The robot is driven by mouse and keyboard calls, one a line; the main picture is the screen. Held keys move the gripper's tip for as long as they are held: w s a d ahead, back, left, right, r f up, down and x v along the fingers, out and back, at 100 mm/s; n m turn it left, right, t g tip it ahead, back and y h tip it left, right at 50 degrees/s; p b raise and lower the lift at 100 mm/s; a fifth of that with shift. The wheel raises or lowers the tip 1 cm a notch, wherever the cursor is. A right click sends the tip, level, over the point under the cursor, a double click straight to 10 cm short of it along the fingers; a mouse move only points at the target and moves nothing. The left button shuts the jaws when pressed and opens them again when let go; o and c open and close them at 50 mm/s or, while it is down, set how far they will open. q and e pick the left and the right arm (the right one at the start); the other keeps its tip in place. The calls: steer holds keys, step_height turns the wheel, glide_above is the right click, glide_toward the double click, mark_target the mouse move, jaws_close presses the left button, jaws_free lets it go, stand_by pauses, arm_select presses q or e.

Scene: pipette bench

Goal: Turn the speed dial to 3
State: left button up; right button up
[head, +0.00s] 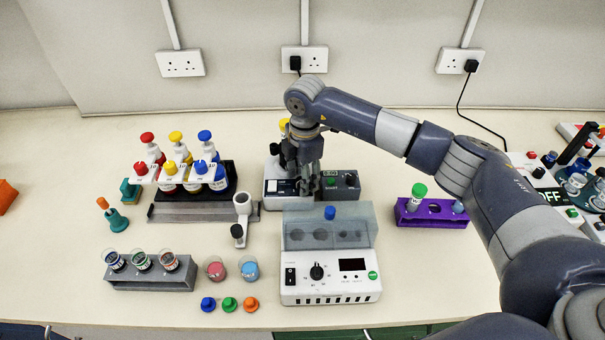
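A white device (330,292) at the front middle has a black dial (317,271) with small marks around it. It also has a rocker switch, a dark display and a green button. Behind it, a dark control box (342,192) carries a small display reading about 0.00, a green button and a black knob (350,180). The dial labels are too small to read, so I cannot tell which is the speed dial. My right gripper (309,188) points down at the left side of the dark box, partly hiding it. Its fingers are too dark to judge. My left gripper is not in view.
A clear lid (328,231) with a blue knob covers the front device's top. A bottle rack (190,212) and vial rack (150,284) stand left, with two small beakers and coloured caps nearby. A purple rack (430,219) stands right. My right arm spans the right side.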

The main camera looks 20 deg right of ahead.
jaws_close()
steer(key=c, duration=1.1)
jaws_free()
